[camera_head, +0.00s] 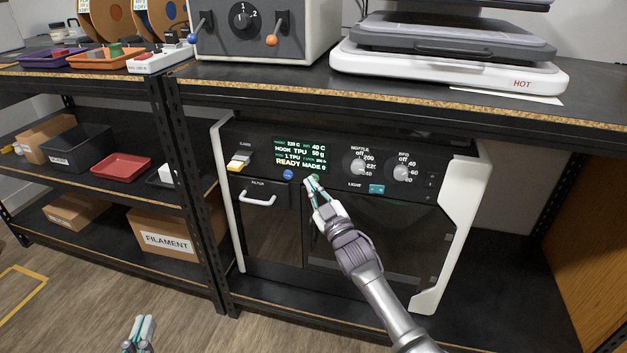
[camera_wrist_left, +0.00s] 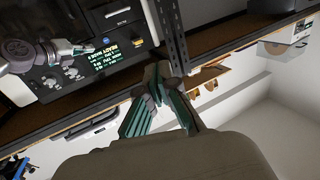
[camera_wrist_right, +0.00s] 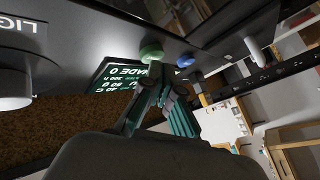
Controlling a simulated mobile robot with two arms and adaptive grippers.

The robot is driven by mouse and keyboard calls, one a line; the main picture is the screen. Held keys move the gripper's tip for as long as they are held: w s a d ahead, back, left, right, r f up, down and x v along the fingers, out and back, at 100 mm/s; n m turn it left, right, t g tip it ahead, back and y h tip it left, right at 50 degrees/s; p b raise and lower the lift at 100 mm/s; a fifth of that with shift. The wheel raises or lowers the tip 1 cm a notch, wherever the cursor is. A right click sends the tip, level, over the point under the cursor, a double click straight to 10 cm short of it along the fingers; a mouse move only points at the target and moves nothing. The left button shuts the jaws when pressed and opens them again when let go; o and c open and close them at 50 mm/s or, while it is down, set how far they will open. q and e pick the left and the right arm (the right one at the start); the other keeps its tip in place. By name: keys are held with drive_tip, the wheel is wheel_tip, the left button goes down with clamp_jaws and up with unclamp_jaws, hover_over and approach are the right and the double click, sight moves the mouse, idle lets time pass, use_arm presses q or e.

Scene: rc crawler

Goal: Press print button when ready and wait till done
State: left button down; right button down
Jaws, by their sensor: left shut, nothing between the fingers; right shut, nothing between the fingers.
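The printer (camera_head: 375,235) stands on the shelf under the bench top. Its display (camera_head: 300,153) shows green and yellow text, including "TPU", "READY" and "MADE 0". Below the display are a blue button (camera_head: 288,174) and a green button (camera_head: 314,178). My right gripper (camera_head: 312,186) is shut and empty, its fingertips at the green button. In the right wrist view the green button (camera_wrist_right: 151,53) is just beyond the fingertips; I cannot tell whether they touch. My left gripper (camera_head: 140,328) is shut and empty, low over the floor at the bottom left, away from the printer.
Nozzle (camera_head: 357,167) and bed (camera_head: 402,172) knobs and a teal light switch (camera_head: 377,189) sit right of the buttons. A filter drawer handle (camera_head: 258,199) is at the left. A heat press marked HOT (camera_head: 450,75) stands on the bench above. A filament box (camera_head: 165,235) is on the left shelf.

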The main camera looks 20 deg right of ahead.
use_arm(q)
drive_tip(key=shift+d+r+t, duration=0.1)
drive_tip(key=shift+r+t, duration=0.2)
drive_tip(key=shift+r, duration=0.2)
use_arm(e)
drive_tip(key=shift+w+d, duration=0.15)
drive_tip(key=shift+w, duration=0.1)
idle(0.4)
drive_tip(key=shift+s+a, duration=0.2)
drive_tip(key=shift+s, duration=0.05)
use_arm(q)
drive_tip(key=shift+s+a+f+g+y+p, duration=0.2)
drive_tip(key=shift+f+g, duration=0.35)
drive_tip(key=shift+f, duration=0.25)
drive_tip(key=shift+s+a+f+g+y+p, duration=0.15)
drive_tip(key=shift+f+g, duration=0.35)
drive_tip(key=shift+f, duration=0.35)
drive_tip(key=shift+s+a+f+g+y+p, duration=0.1)
drive_tip(key=shift+s+a+f+g, duration=0.1)
drive_tip(key=shift+f+g, duration=0.5)
use_arm(e)
drive_tip(key=shift+s+a, duration=0.2)
drive_tip(key=shift+s, duration=0.2)
use_arm(q)
drive_tip(key=shift+f, duration=0.1)
